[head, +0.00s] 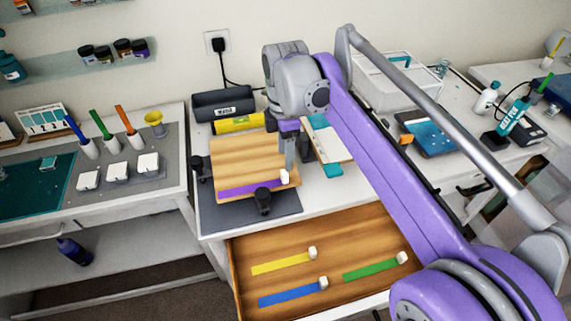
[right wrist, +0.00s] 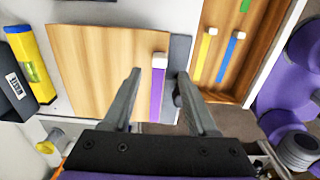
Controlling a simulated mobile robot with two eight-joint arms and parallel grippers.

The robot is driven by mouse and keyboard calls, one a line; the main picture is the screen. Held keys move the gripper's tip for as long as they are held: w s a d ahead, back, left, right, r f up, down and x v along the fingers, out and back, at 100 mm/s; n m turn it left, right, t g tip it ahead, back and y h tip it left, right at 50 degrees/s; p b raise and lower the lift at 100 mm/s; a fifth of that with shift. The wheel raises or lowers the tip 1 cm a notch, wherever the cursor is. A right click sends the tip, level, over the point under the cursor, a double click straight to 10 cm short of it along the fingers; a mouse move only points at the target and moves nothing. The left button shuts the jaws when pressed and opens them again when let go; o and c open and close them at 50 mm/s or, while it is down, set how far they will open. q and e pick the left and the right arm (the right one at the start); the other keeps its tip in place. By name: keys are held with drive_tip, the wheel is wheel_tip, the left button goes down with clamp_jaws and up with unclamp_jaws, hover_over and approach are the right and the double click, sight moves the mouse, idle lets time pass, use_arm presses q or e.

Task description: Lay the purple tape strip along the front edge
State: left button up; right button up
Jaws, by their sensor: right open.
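The purple tape strip (head: 245,188) lies on the wooden board (head: 238,155), along its front edge. A white block (head: 284,177) is at its right end. The right wrist view also shows the purple strip (right wrist: 157,95), running beside the board's edge. My right gripper (head: 289,166) is over the board's right side, by the white block. In the right wrist view my right gripper (right wrist: 159,73) has its fingers spread apart, with the strip showing between them and not gripped. My left gripper is not in view.
The open drawer (head: 240,270) in front holds yellow (head: 283,264), blue (head: 290,293) and green (head: 370,269) strips. A black clamp (head: 263,201) stands at the board's front edge, another (head: 200,168) at its left. A yellow level (head: 238,123) lies behind the board.

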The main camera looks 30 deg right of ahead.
wheel_tip(320, 180, up, 5)
drive_tip(key=s+a+f+m+t, duration=0.2)
drive_tip(key=s+a+f+m, duration=0.1)
drive_tip(key=s+f+m, duration=0.4)
drive_tip(key=s+a+f+m+t, duration=0.3)
drive_tip(key=s+f+m, duration=0.5)
drive_tip(key=f, duration=0.6)
drive_tip(key=shift+s+a+f, duration=0.3)
drive_tip(key=shift+s+a, duration=0.1)
drive_tip(key=shift+s, duration=0.2)
